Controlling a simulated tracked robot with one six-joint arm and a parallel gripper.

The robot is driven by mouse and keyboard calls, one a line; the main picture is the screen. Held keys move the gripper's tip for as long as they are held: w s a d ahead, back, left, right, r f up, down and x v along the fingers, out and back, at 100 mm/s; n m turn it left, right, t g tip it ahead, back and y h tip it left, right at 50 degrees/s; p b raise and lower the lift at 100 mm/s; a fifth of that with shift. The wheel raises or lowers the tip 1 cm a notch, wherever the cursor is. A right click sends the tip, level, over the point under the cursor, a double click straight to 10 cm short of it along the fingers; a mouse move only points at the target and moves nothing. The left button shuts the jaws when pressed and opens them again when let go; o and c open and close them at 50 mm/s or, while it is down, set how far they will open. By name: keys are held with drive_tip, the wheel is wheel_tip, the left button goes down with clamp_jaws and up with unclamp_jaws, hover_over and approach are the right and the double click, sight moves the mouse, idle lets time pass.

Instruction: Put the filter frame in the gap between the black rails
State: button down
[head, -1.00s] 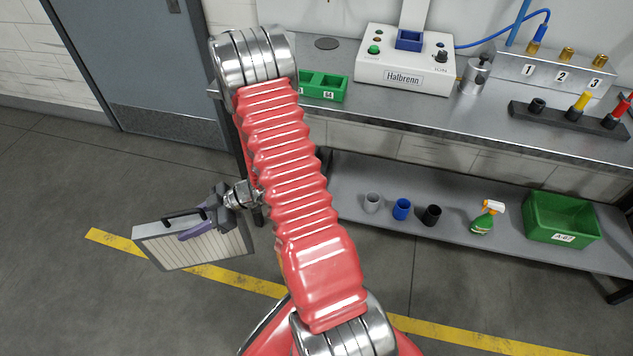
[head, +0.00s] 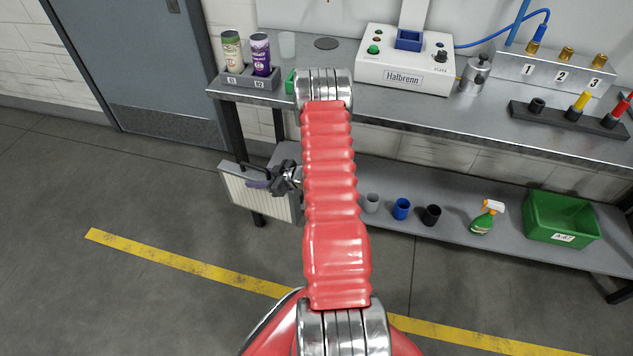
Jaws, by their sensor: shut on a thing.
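My gripper (head: 268,181) is left of my red arm in the head view, low in front of the bench's left end. It is shut on the filter frame (head: 256,201), a pale box with a pleated face and a dark handle on top. The frame hangs in the air, roughly upright, in front of the bench leg and the lower shelf's left end.
The bench (head: 410,105) holds a grey rack with two cans (head: 231,50), a white Halbrenn machine (head: 405,60) and a black holder (head: 560,118). Floor at left is clear.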

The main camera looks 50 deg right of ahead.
drive_tip(key=d+f+m+h, duration=0.1)
drive_tip(key=d+m+h, duration=0.2)
drive_tip(key=d, duration=1.1)
drive_tip(key=s+d+f+m+h, duration=0.1)
drive_tip(key=d+m+h, duration=0.3)
drive_tip(key=d, duration=1)
drive_tip(key=shift+f+m+g+h, duration=0.3)
drive_tip(key=shift+f+h, duration=0.3)
drive_tip(key=shift+h, duration=0.1)
drive_tip(key=shift+s, duration=0.1)
drive_tip(key=shift+f, duration=2.9)
drive_tip(key=shift+f, duration=2.45)
drive_tip(key=c, duration=1.2)
unclamp_jaws()
drive_tip(key=shift+a+f, duration=0.1)
